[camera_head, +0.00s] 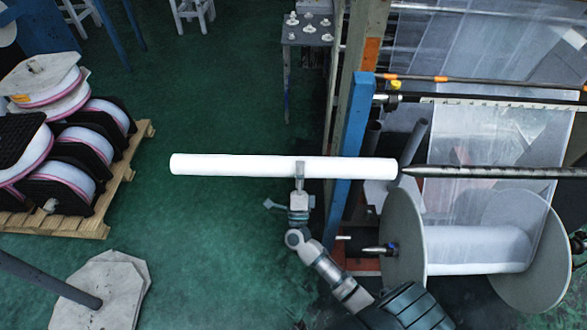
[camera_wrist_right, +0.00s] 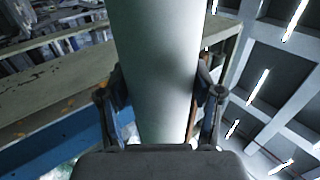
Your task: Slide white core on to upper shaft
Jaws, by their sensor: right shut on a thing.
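The white core (camera_head: 240,165) is a long white tube lying nearly level across the middle of the head view. My right gripper (camera_head: 300,170) is shut on it, somewhat right of its middle. In the right wrist view the core (camera_wrist_right: 162,60) runs between the two fingers of the right gripper (camera_wrist_right: 162,95). The upper shaft (camera_head: 500,172) is a dark rod reaching in from the right. Its pointed tip lies at the core's right end, roughly in line with it. I cannot tell whether the tip is inside the core. My left gripper is not in view.
A blue post (camera_head: 350,150) stands behind the core's right part. Below the shaft is a large reel with grey flanges (camera_head: 404,240) and white film. A pallet (camera_head: 95,222) with several film rolls stands at the left. The green floor (camera_head: 200,240) between is clear.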

